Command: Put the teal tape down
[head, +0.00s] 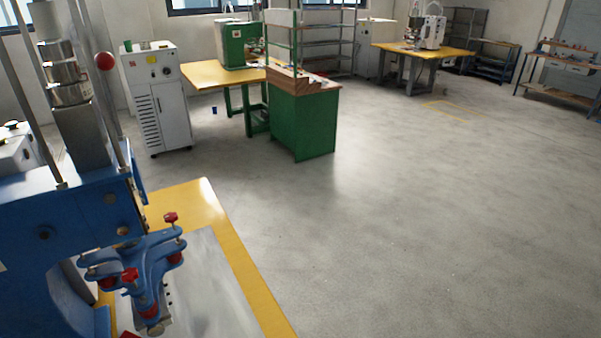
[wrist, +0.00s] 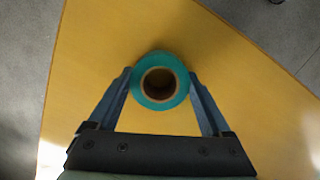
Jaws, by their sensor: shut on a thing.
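The teal tape (wrist: 182,94) is a roll with a brown cardboard core, seen from above in the wrist view. My gripper (wrist: 160,88) has one finger on each side of the roll and is shut on it. Below the roll is a yellow tabletop (wrist: 100,40). I cannot tell whether the roll touches the tabletop or hangs above it. Neither the tape nor my gripper shows in the head view.
In the head view, a blue press (head: 60,225) stands on a yellow-edged table (head: 240,265) at the lower left. A white cabinet (head: 160,105) and a green bench (head: 302,125) stand behind. Open grey floor (head: 430,220) fills the right. The tabletop around the tape is bare.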

